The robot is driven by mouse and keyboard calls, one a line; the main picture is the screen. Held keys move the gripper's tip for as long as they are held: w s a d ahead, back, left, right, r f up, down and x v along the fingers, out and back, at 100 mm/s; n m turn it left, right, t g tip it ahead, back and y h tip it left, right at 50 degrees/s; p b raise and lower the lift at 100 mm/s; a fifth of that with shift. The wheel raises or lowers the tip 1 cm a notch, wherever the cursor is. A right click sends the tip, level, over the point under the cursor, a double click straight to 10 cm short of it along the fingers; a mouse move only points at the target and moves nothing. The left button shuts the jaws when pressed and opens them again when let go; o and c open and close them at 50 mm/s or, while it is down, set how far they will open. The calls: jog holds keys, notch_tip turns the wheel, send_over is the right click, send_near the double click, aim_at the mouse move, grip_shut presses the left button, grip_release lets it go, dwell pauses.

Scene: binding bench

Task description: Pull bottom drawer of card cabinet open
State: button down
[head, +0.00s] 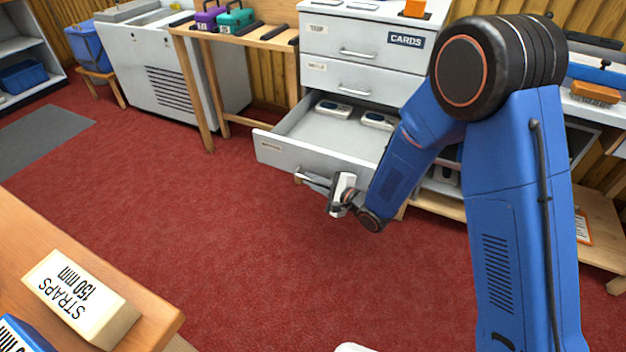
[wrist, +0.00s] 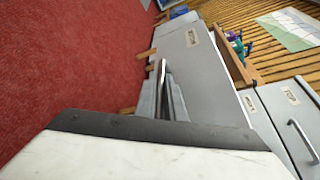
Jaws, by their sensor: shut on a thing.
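The card cabinet (head: 364,26) is pale grey with a blue CARDS label and stands at the back centre in the head view. Its bottom drawer (head: 284,153) is pulled well out, and two pale devices with dark faces lie inside it. The two drawers above, a top drawer (head: 322,46) and a middle drawer (head: 322,72), are shut. My gripper (head: 311,180) is low at the front of the bottom drawer, shut on its handle, which is mostly hidden by the fingers. The wrist view shows the gripper fingers (wrist: 166,88) against the grey drawer front (wrist: 196,75).
A wooden bench (head: 228,36) with purple and teal cases stands left of the cabinet. A wooden table (head: 140,318) with a STRAPS box (head: 80,298) is at the near left. Red carpet (head: 200,220) before the drawer is clear.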

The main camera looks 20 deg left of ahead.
jog(key=shift+f, duration=0.1)
jog(key=c, duration=2.1)
grip_release()
jog(key=shift+d, duration=0.1)
jog(key=v, duration=1.2)
jog(key=shift+s, duration=0.1)
